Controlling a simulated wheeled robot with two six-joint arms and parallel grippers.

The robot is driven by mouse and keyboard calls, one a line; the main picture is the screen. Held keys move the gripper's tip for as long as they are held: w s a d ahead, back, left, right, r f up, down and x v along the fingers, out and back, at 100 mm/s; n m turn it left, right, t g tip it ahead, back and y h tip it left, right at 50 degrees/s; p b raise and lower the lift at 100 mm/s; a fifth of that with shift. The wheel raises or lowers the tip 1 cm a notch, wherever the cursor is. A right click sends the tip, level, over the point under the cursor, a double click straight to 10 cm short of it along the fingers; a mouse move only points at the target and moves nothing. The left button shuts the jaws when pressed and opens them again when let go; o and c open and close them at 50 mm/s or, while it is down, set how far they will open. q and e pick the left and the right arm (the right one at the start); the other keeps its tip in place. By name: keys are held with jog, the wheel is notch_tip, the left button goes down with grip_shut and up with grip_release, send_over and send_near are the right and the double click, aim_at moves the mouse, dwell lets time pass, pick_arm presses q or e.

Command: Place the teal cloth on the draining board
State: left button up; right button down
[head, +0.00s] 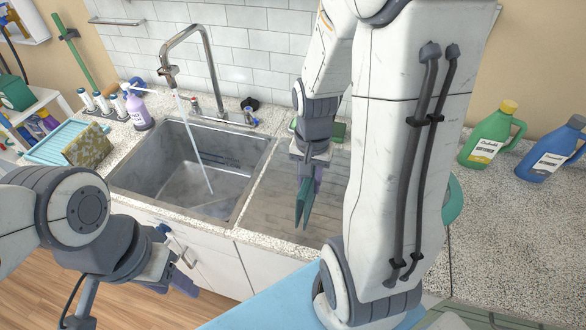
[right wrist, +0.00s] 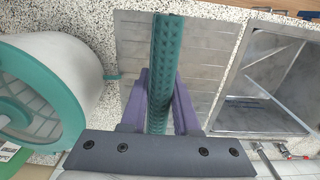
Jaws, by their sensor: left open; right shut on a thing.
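The teal cloth (head: 304,201) hangs down from my right gripper (head: 309,164), which is shut on it above the draining board (head: 266,206). In the right wrist view the cloth (right wrist: 165,70) is a textured strip pinched between the purple fingers (right wrist: 158,105), with the grey draining board (right wrist: 205,45) behind it. I cannot tell whether the cloth's lower end touches the board. My left gripper (head: 178,272) is open and empty, low in front of the sink cabinet.
The sink (head: 195,165) lies left of the board, with water running from its tap (head: 185,60). A patterned sponge (head: 88,146) leans at the teal rack (head: 55,142). Green (head: 490,135) and blue (head: 555,150) bottles stand right. A white and teal drum-like object (right wrist: 50,85) is beside the board.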

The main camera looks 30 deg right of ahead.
jog(key=w+f, duration=0.2)
jog(key=w+d+f+p, duration=0.1)
jog(key=w+f, duration=0.1)
jog(key=f, duration=0.1)
jog(key=w+d+f+p, duration=0.1)
jog(key=w+f, duration=0.1)
jog(key=f, duration=0.1)
jog(key=shift+w+f, duration=0.15)
jog(key=shift+w, duration=0.25)
jog(key=c, duration=0.7)
grip_release()
jog(key=shift+f, duration=0.1)
jog(key=shift+o, duration=0.2)
